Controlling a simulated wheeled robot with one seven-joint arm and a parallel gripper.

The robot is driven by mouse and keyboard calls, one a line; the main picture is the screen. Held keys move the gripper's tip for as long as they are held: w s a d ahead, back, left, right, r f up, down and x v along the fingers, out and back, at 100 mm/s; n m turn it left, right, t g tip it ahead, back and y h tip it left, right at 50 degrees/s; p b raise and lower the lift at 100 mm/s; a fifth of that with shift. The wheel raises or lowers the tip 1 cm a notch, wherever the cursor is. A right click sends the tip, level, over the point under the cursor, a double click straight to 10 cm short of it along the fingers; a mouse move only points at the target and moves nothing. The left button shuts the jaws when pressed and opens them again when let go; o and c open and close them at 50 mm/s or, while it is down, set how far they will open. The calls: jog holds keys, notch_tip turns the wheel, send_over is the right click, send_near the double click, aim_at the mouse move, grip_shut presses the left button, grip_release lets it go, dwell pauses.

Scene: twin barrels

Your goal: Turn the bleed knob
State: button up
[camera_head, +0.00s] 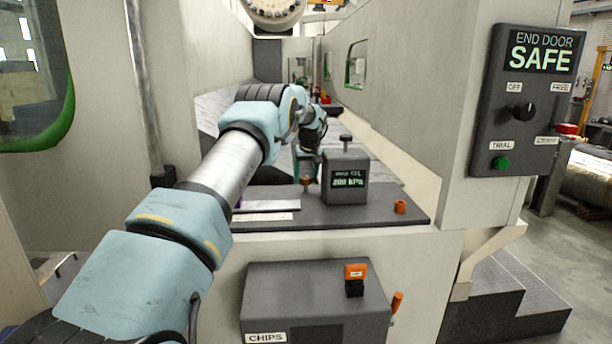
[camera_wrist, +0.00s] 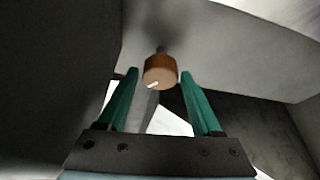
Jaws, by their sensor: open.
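An orange-brown knob (camera_wrist: 160,70) with a white mark on its face sits on a dark stem in the wrist view. My gripper (camera_wrist: 159,74) is open, with one green finger on each side of the knob near the fingertips. A gap shows on both sides; I cannot tell whether the knob is between the tips or just beyond them. In the head view my gripper (camera_head: 306,168) points down, partly hidden by my arm, over a small orange knob (camera_head: 306,184) left of the dark gauge box (camera_head: 345,190). The gauge display reads about 200 kPa. No label shows which knob is the bleed knob.
A black knob (camera_head: 346,140) tops the gauge box. Another orange piece (camera_head: 400,206) stands at the right of the dark shelf (camera_head: 375,214). A CHIPS box (camera_head: 312,303) with an orange-topped switch (camera_head: 355,273) is below. The END DOOR panel (camera_head: 527,100) reads SAFE at right.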

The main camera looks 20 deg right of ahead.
grip_shut()
dwell(0.3)
jog(key=shift+a+m, duration=0.1)
jog(key=shift+m, duration=0.2)
jog(key=m+h, duration=0.1)
jog(key=m, duration=0.1)
jog(key=m+h, duration=0.1)
jog(key=m, duration=0.1)
jog(key=shift+a+m+g, duration=0.15)
jog(key=shift+m+g, duration=0.15)
jog(key=shift+g, duration=0.1)
jog(key=m, duration=0.2)
jog(key=m+g+h+p, duration=0.1)
jog(key=m, duration=0.2)
jog(key=shift+w+h, duration=0.15)
jog(key=shift+h, duration=0.15)
jog(key=shift+m, duration=0.3)
grip_release()
